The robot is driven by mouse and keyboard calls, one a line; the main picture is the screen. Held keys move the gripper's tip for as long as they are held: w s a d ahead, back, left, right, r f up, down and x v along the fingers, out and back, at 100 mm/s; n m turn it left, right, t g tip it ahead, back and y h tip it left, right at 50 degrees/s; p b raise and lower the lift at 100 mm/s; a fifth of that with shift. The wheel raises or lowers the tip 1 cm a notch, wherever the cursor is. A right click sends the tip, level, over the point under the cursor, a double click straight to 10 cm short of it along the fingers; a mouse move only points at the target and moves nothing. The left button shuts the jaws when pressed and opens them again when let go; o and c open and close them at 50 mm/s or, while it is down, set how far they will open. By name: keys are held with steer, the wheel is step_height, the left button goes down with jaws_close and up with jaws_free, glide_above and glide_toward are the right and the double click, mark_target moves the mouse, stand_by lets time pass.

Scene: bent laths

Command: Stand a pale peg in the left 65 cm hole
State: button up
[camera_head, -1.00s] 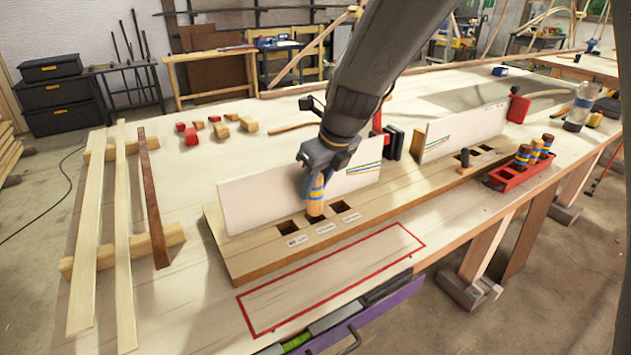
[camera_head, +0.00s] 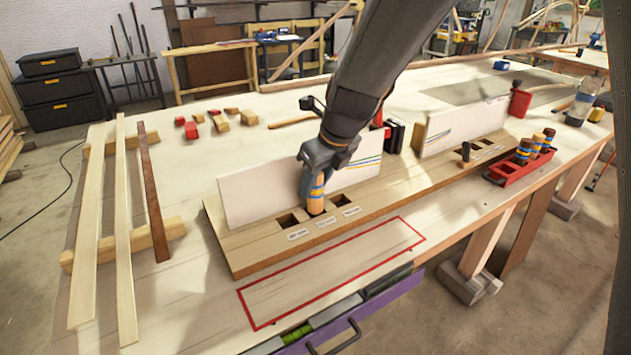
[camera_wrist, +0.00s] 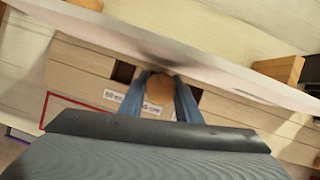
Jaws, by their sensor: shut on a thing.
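My gripper (camera_head: 316,180) is shut on a pale peg (camera_head: 315,206) with blue and yellow bands, upright at the middle hole of the left group on a long wooden board (camera_head: 245,262). In the wrist view the peg's round top (camera_wrist: 159,88) sits between my fingers. The peg hides the middle hole; I cannot tell how deep it stands. The left hole (camera_head: 288,221) and right hole (camera_head: 341,200) of this group look empty. The small labels in front are too small to read surely.
A white upright panel (camera_head: 250,198) stands right behind these holes. A dark peg (camera_head: 465,156) stands in the board's right group. A red tray (camera_head: 518,172) holds several banded pegs. A red-outlined area (camera_head: 330,272) in front is empty. Laths (camera_head: 88,230) lie at left.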

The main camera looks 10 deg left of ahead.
steer(key=shift+f+b, duration=0.3)
steer(key=shift+f, duration=0.7)
steer(key=o, duration=1.2)
steer(key=shift+c, duration=0.2)
steer(key=shift+r, duration=0.1)
step_height(320, 180, up, 9)
steer(key=p, duration=1.1)
steer(key=shift+p, duration=0.3)
